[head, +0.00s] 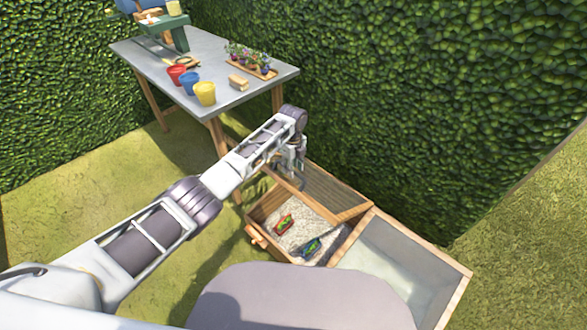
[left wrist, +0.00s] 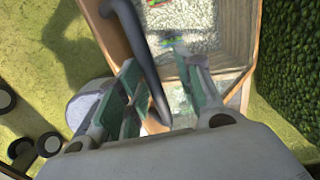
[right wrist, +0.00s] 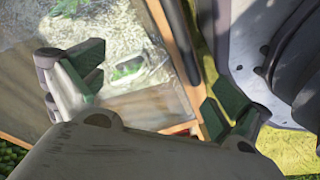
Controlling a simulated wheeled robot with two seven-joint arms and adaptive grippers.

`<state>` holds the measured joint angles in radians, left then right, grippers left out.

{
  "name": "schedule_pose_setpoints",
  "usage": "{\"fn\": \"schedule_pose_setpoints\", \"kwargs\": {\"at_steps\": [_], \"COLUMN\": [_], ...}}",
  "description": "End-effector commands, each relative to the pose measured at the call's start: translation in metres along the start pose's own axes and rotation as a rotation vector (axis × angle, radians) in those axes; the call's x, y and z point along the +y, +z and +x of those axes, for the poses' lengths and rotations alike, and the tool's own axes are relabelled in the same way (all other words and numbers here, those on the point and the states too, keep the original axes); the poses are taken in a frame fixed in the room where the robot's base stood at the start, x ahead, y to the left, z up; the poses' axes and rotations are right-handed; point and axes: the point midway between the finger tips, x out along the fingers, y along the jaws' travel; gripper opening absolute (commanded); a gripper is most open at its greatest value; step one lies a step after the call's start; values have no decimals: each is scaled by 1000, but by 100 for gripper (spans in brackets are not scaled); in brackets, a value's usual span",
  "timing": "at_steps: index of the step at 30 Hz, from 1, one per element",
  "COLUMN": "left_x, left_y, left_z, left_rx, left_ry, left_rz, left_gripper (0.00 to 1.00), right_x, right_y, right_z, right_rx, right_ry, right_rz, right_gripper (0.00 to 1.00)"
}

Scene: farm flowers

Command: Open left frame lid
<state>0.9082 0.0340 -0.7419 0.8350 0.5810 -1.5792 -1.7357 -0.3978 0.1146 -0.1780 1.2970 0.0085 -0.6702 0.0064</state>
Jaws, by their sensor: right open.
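The left frame (head: 258,238) is a wooden box with pale gravel inside, a red packet (head: 283,224) and a green tool (head: 311,247). A wooden-rimmed slatted panel (head: 335,188) lies along its far side. I cannot tell whether glass covers the gravel. My left gripper (head: 298,180) is over the far left edge. In the left wrist view its fingers are apart, with a dark curved bar (left wrist: 150,70) between them. I cannot tell whether they touch it. My right gripper (right wrist: 145,95) is open above the frame; it is hidden in the head view.
The right frame (head: 400,262) adjoins the left one and has a pale glassy top. A grey table (head: 215,62) stands behind with red (head: 177,76), blue (head: 189,84) and yellow (head: 205,94) pots. The hedge (head: 440,100) closes the back; grass lies in front.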

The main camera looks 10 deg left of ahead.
Motion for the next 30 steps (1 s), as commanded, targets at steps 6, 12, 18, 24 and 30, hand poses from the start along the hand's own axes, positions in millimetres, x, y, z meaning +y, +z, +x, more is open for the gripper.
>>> {"fn": "schedule_pose_setpoints", "kwargs": {"at_steps": [6, 12, 18, 24, 30], "left_x": [-1, -2, -2, -2, -2], "left_y": [0, -1, -1, -2, -2], "left_z": [-25, -55, -84, -103, -110], "left_rx": [-1, -1, -1, 2, 2], "left_ry": [-4, -4, -4, -3, -2], "left_rz": [0, 2, 2, 2, 2], "left_gripper": [36, 36, 36, 36, 36], "right_x": [-1, -1, -1, -1, -1], "right_y": [0, 0, 0, 0, 0], "right_z": [0, 0, 0, 0, 0], "right_rx": [0, 0, 0, 0, 0], "right_ry": [-1, -1, -1, -1, -1], "right_rz": [0, 0, 0, 0, 0], "right_gripper": [100, 100, 100, 100, 100]}}
